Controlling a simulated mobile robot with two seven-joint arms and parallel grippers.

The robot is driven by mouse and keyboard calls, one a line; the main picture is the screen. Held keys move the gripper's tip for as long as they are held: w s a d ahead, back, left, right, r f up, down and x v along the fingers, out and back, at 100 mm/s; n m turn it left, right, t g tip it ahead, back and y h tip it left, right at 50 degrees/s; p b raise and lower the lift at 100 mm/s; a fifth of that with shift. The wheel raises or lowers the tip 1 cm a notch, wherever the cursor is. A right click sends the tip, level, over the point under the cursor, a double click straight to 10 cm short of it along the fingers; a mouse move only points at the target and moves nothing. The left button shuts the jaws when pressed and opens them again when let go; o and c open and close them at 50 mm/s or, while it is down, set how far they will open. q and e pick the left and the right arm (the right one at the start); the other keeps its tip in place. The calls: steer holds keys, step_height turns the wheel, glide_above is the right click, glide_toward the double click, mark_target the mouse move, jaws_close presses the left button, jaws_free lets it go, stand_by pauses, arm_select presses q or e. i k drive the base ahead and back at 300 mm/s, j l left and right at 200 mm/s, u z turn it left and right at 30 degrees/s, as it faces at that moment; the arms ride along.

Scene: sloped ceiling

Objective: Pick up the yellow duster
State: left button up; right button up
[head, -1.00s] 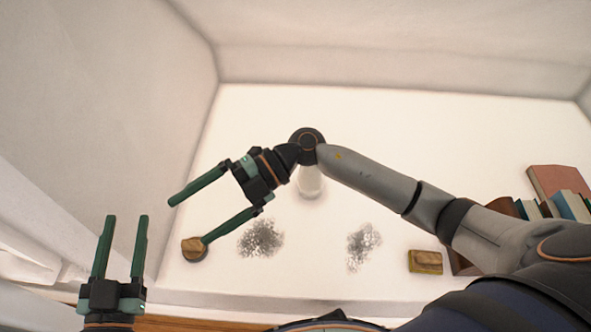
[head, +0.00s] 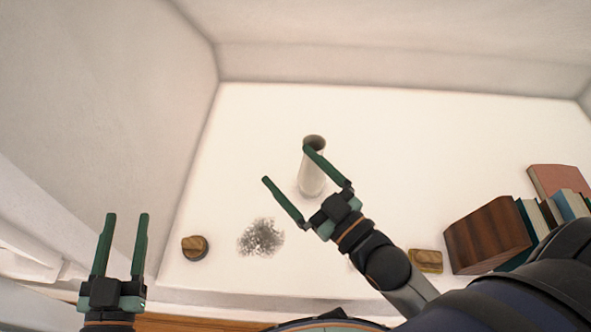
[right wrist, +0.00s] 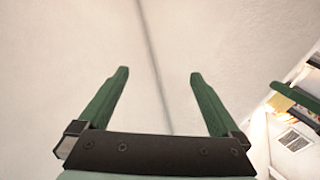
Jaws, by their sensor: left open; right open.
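The yellow duster (head: 425,260) is a small block with a yellow edge and a brown wooden top. It lies on the white surface at the lower right of the head view, partly covered by my right arm. My right gripper (head: 286,164) is open and empty, up and to the left of the duster, well apart from it, with one finger overlapping the vase in the picture. Its open fingers (right wrist: 159,73) show only plain wall between them in the right wrist view. My left gripper (head: 127,216) is open and empty at the far left.
A pale vase (head: 312,176) stands mid-surface. A wooden box (head: 488,234) and several books (head: 562,205) stand right of the duster. Walls (head: 110,110) close the left and back.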

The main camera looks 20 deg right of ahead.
mark_target(427, 261)
steer(key=z, duration=0.45)
steer(key=k+l+z, duration=0.1)
steer(key=z, duration=0.85)
steer(key=k+l+z, duration=0.1)
steer(key=z, duration=0.35)
